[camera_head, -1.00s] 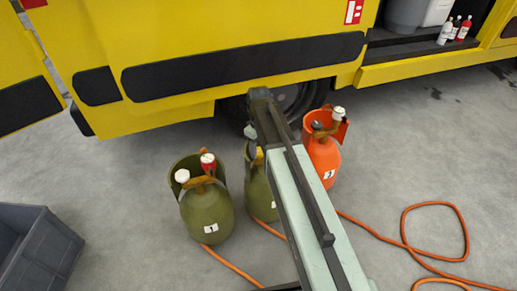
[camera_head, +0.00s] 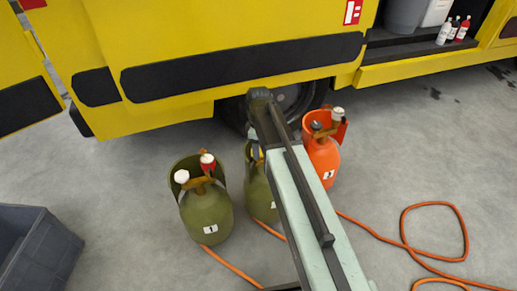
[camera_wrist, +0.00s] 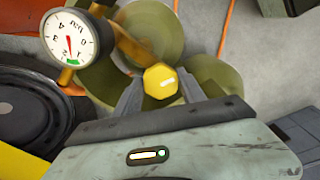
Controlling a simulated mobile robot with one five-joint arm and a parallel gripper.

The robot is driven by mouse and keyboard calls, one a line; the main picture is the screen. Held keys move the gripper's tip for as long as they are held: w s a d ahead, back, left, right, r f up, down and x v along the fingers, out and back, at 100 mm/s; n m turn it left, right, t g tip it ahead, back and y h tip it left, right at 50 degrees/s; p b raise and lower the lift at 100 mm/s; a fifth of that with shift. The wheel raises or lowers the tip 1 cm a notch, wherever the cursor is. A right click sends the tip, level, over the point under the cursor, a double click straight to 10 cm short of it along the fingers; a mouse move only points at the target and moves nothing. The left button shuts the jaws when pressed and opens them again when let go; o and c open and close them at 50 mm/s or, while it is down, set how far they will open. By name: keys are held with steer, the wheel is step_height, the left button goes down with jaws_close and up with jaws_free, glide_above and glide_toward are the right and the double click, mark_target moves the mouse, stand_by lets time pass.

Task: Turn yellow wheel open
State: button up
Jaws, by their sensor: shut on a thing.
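The yellow wheel (camera_wrist: 160,82) is a faceted knob on top of the middle olive cylinder (camera_head: 260,190). In the wrist view my gripper (camera_wrist: 160,88) is shut on the wheel, one finger on each side. A round white gauge (camera_wrist: 70,37) with a red needle and a green band stands up and left of the wheel on a brass fitting (camera_wrist: 135,42). In the head view my arm hides the wheel, my fingertips and much of the middle cylinder.
An olive cylinder (camera_head: 208,215) with a white and a red knob stands left. An orange cylinder (camera_head: 322,160) stands close on the right. Orange hoses (camera_head: 385,238) lie on the floor. A yellow vehicle (camera_head: 230,45) is behind, and a grey crate (camera_head: 40,245) is at lower left.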

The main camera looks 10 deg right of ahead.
steer(key=o, duration=1.4)
steer(key=shift+c, duration=0.2)
step_height(320, 180, up, 8)
steer(key=p, duration=0.8)
steer(key=shift+f, duration=0.1)
